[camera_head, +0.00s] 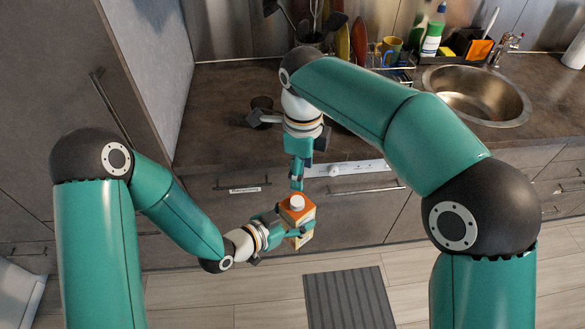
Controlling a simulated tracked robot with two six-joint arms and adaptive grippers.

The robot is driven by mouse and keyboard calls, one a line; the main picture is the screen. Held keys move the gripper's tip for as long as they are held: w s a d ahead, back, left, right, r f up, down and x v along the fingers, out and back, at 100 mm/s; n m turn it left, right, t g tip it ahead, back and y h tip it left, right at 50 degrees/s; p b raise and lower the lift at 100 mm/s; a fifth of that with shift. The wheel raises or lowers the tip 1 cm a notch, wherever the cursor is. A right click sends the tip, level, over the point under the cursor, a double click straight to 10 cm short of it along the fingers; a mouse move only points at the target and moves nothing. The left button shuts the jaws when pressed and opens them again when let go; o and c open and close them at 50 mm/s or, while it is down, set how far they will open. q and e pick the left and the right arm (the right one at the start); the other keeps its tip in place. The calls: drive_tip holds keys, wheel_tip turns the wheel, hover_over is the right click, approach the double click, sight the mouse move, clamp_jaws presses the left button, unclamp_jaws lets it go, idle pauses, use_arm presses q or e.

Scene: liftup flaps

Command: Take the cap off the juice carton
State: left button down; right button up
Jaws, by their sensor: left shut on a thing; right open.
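The juice carton (302,211) is orange on top with a paler lower side, and is held in the air in front of the counter. Its white cap (296,202) sits on the top face. My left gripper (290,224) is shut on the carton, coming from the left, with its fingers around the carton's sides. My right gripper (297,184) points down just above the cap and is open. From this view I cannot tell whether its fingertips touch the cap.
The brown counter (225,110) lies behind, with dark objects near its left part. A sink (474,95), a dish rack with cups and a green-white bottle (433,35) stand at the back right. A grey mat (348,298) lies on the floor below.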

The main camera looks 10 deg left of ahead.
sight(292, 197)
drive_tip(key=shift+s+a+r+n, duration=0.15)
drive_tip(key=shift+s+a, duration=0.1)
drive_tip(key=shift+a, duration=0.2)
drive_tip(key=shift+s+a+r+n, duration=0.15)
drive_tip(key=shift+s+a, duration=0.1)
drive_tip(key=shift+a, duration=0.15)
drive_tip(key=shift+f, duration=3.95)
drive_tip(key=shift+c, duration=0.4)
